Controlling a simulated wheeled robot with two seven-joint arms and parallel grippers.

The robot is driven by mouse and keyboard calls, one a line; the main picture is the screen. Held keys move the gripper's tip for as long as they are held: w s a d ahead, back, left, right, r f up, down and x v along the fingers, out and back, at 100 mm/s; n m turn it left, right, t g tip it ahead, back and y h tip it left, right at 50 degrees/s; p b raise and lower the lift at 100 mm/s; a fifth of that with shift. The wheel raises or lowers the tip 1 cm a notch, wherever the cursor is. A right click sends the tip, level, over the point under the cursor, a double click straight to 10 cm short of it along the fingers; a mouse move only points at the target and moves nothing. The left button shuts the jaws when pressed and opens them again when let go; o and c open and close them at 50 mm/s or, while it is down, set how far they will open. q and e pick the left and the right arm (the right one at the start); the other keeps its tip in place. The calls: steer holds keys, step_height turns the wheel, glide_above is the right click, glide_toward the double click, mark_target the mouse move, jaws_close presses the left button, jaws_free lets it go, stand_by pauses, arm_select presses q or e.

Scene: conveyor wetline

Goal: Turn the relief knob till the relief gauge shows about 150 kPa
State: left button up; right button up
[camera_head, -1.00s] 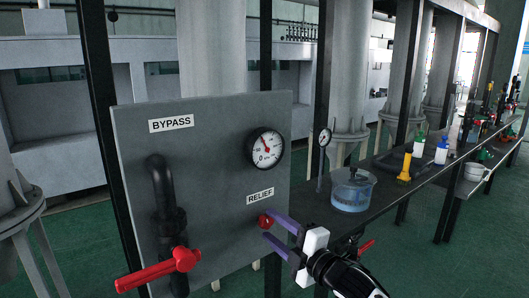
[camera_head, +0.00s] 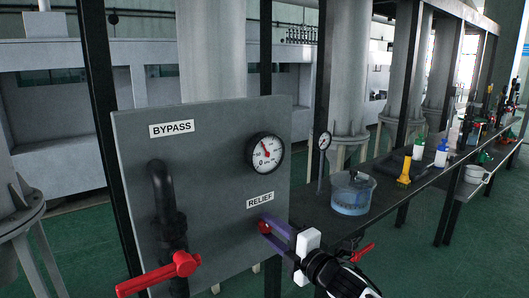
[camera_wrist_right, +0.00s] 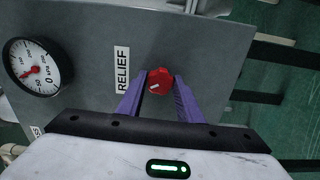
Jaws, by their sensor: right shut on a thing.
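The red relief knob (camera_head: 265,227) sits on the grey panel below the RELIEF label (camera_head: 260,200). It also shows in the right wrist view (camera_wrist_right: 160,81), with a white mark on its face. My right gripper (camera_head: 267,234) is shut on the knob, one purple finger on each side in the wrist view (camera_wrist_right: 159,88). My left gripper is not in view.
A red bypass lever (camera_head: 160,274) sticks out at the panel's lower left, under a black pipe (camera_head: 162,190). To the right, a dark bench (camera_head: 318,213) holds a clear pot of blue liquid (camera_head: 351,194), a small gauge (camera_head: 324,141) and several bottles.

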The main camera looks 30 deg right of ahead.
steer(key=shift+n, duration=0.8)
steer(key=shift+n, duration=0.8)
steer(key=shift+n+p, duration=0.3)
steer(key=shift+n, duration=1.4)
steer(key=shift+n, duration=1.7)
